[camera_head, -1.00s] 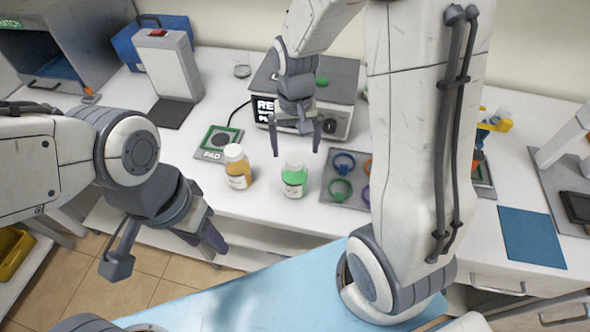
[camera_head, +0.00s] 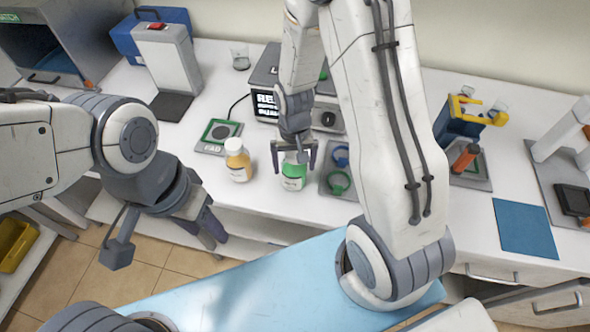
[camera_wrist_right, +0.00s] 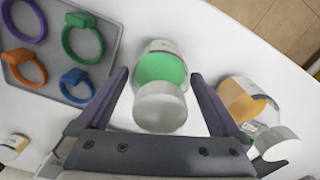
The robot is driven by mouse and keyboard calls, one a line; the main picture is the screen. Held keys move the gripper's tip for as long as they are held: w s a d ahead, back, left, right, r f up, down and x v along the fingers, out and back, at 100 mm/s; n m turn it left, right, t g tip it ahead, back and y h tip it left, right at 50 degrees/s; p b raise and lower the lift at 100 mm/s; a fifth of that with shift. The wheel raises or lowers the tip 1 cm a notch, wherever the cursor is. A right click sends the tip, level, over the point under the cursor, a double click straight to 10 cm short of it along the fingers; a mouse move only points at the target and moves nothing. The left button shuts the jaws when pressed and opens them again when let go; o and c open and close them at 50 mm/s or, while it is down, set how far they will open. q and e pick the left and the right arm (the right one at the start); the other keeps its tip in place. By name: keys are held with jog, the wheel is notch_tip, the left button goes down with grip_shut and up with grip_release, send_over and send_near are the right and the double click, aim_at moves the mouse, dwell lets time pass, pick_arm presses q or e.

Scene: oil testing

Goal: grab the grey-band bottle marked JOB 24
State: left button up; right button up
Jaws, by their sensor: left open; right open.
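A white-capped bottle with green contents (camera_head: 293,180) stands upright near the counter's front edge. It also shows in the right wrist view (camera_wrist_right: 161,70). I see no readable JOB 24 mark and cannot make out a grey band. My right gripper (camera_head: 294,158) is open above this bottle, its fingers on either side of the cap; in the right wrist view the bottle appears between the fingers. An orange bottle (camera_head: 238,168) stands to its left, also in the right wrist view (camera_wrist_right: 240,100). My left gripper (camera_head: 165,240) is open and empty, in front of the counter.
A grey tray (camera_head: 328,186) with coloured rings lies right of the green bottle, partly behind my right arm. A PAD plate (camera_head: 217,135) and a machine with a display (camera_head: 264,104) stand behind. A blue mat (camera_head: 525,228) lies at right.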

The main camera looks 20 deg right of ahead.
grip_shut()
jog(key=shift+r, duration=0.1)
